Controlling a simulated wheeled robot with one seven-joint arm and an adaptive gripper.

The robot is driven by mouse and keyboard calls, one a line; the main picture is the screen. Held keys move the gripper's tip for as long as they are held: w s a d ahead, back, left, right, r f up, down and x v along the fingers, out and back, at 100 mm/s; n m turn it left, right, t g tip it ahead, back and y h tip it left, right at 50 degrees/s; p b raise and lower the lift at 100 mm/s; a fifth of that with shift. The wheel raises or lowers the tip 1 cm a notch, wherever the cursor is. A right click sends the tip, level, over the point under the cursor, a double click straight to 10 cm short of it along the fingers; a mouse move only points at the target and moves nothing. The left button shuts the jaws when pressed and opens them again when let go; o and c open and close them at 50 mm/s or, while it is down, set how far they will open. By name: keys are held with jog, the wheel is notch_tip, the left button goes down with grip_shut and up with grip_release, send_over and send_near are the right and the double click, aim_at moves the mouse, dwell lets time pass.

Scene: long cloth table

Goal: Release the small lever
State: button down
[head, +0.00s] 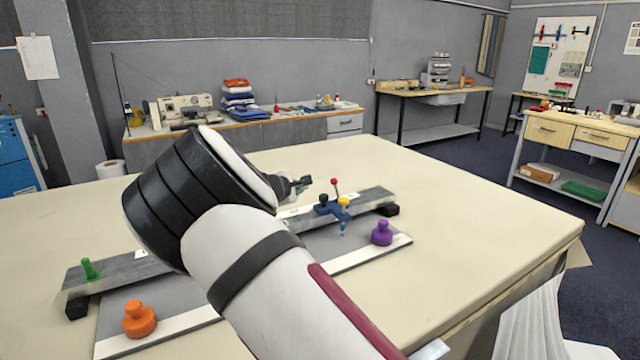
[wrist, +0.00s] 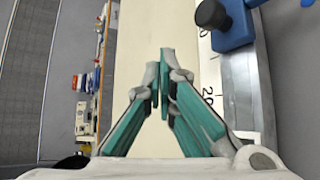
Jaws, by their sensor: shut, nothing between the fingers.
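A blue clamp carriage (head: 328,209) sits on a grey metal rail (head: 372,198) on the table. A thin lever with a red ball tip (head: 335,183) stands nearly upright on it. A black knob (head: 322,199) and a yellow knob (head: 343,202) are beside the lever. My gripper (head: 303,182) is to the left of the red-tipped lever, apart from it. In the wrist view my gripper (wrist: 165,75) is shut and empty over the bare cloth. The blue carriage (wrist: 238,25) and its black knob (wrist: 209,14) show at the upper right; the red tip is not visible there.
A purple knob (head: 381,233) and an orange knob (head: 139,320) stand on a plate in front of the rail. A green knob (head: 90,268) is at the rail's left end. My arm hides the rail's middle. The table's (head: 480,215) right side is clear.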

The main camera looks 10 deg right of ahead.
aim_at(336, 189)
jog(key=shift+w+d+f, duration=0.3)
jog(key=shift+w+d, duration=0.65)
jog(key=shift+d, duration=0.3)
jog(key=shift+w+d+f, duration=0.35)
jog(key=shift+w+d, duration=0.55)
jog(key=shift+d, duration=0.35)
jog(key=shift+w+d+f, duration=0.3)
jog(key=shift+w+d, duration=0.65)
jog(key=shift+d, duration=0.3)
